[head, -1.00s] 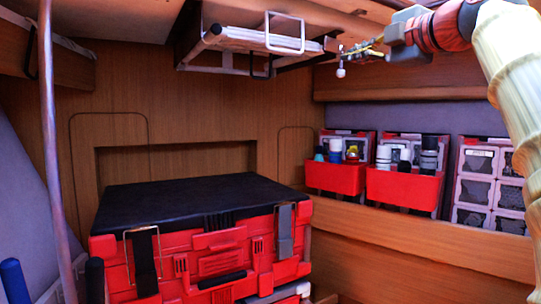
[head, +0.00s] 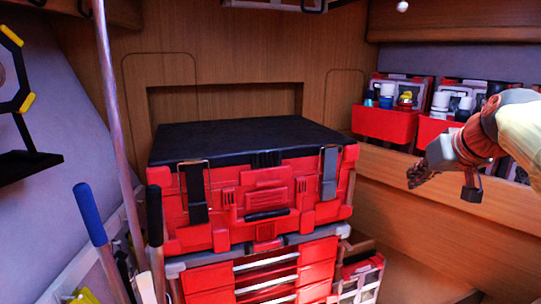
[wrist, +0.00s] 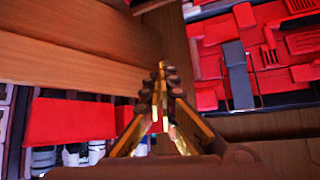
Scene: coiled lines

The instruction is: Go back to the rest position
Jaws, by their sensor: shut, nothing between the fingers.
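My gripper (head: 414,178) is in the right half of the head view, in front of the wooden ledge and to the right of the red toolbox. It points to the left. In the wrist view my gripper (wrist: 161,85) shows its two fingers together at the tips, with nothing between them. My arm comes in from the right edge of the head view.
A red toolbox (head: 265,200) with a black top stands on red drawers (head: 312,268). Red bins (head: 384,124) with bottles sit on a ledge behind my gripper. A pole (head: 112,110) and blue-handled tool (head: 90,215) stand left.

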